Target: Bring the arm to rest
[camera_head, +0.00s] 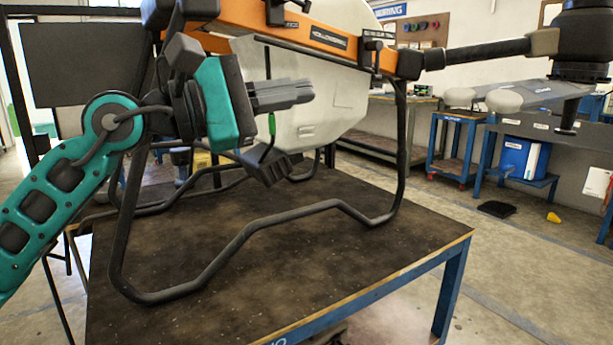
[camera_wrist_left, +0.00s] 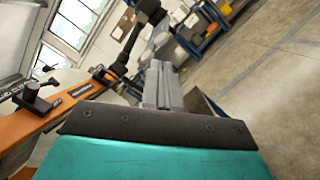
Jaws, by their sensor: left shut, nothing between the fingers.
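My left arm, teal and black, comes in from the left in the head view. Its gripper (camera_head: 311,92) is shut and empty, with its grey fingers together and pointing right. It is held above the table, in front of the white tank (camera_head: 345,110) of the spray drone. The fingers (camera_wrist_left: 161,85) also show shut in the left wrist view, with the drone's orange frame (camera_wrist_left: 45,125) to their left. In the head view the orange frame (camera_head: 285,32) runs above the gripper. My right gripper is in neither view.
The drone stands on a dark-topped table (camera_head: 300,260) with blue legs. Its black landing-gear tube (camera_head: 290,210) crosses the tabletop below my gripper. A drone arm with a motor (camera_head: 583,40) reaches right. Blue workbenches (camera_head: 458,117) stand behind. The floor at right is mostly open.

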